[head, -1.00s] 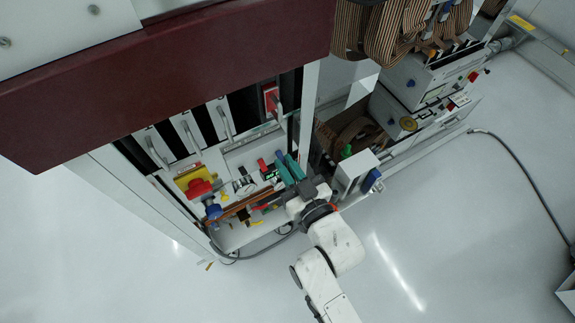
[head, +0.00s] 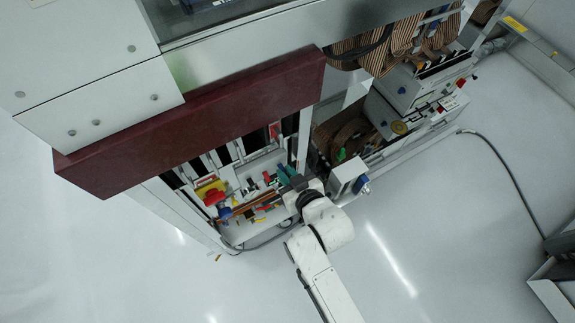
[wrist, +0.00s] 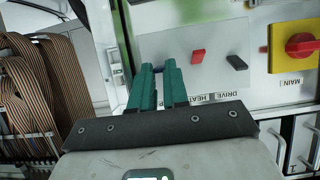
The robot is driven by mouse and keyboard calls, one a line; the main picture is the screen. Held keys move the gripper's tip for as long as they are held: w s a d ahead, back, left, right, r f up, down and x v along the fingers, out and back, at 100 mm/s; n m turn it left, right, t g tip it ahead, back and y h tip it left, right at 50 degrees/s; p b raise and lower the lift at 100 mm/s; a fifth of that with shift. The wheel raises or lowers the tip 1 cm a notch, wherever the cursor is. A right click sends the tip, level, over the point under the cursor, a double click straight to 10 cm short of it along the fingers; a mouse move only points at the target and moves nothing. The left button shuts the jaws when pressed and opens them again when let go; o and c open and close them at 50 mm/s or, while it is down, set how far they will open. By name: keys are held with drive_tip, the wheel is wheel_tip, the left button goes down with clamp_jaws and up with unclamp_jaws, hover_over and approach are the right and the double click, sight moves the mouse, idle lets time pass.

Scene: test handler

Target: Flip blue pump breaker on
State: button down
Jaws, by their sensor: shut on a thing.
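My gripper (wrist: 157,68) reaches up to the light grey panel (wrist: 215,80) in the wrist view, with its two teal fingers close together. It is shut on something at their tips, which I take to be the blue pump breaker. The breaker is almost wholly hidden by the fingers, so I cannot tell whether its lever is up or down. To the right are a red breaker (wrist: 197,55) and a black breaker (wrist: 237,62), above the DRIVE and HEAT labels. In the head view my gripper (head: 284,175) is at the right part of the same panel.
A red rotary switch (wrist: 300,44) on a yellow plate, labelled MAIN, sits at the right. Brown ribbon cables (wrist: 35,85) hang at the left, beyond a metal frame post. In the head view a dark red beam (head: 200,125) overhangs the panel. The floor in front is clear.

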drive_tip(key=r+g+p, duration=0.1)
drive_tip(key=p, duration=0.1)
drive_tip(key=g+h+p, duration=0.1)
drive_tip(key=p, duration=0.2)
drive_tip(key=shift+w+a+r+h, duration=0.2)
drive_tip(key=shift+r+h, duration=0.1)
drive_tip(key=shift+r, duration=0.1)
drive_tip(key=shift+w+g+h+p, duration=0.15)
drive_tip(key=shift+g+h+p, duration=0.45)
drive_tip(key=shift+g+p, duration=0.55)
drive_tip(key=c, duration=1.1)
unclamp_jaws()
drive_tip(key=shift+a, duration=0.1)
drive_tip(key=p+v, duration=0.1)
drive_tip(key=v, duration=0.9)
drive_tip(key=shift+s+r, duration=0.25)
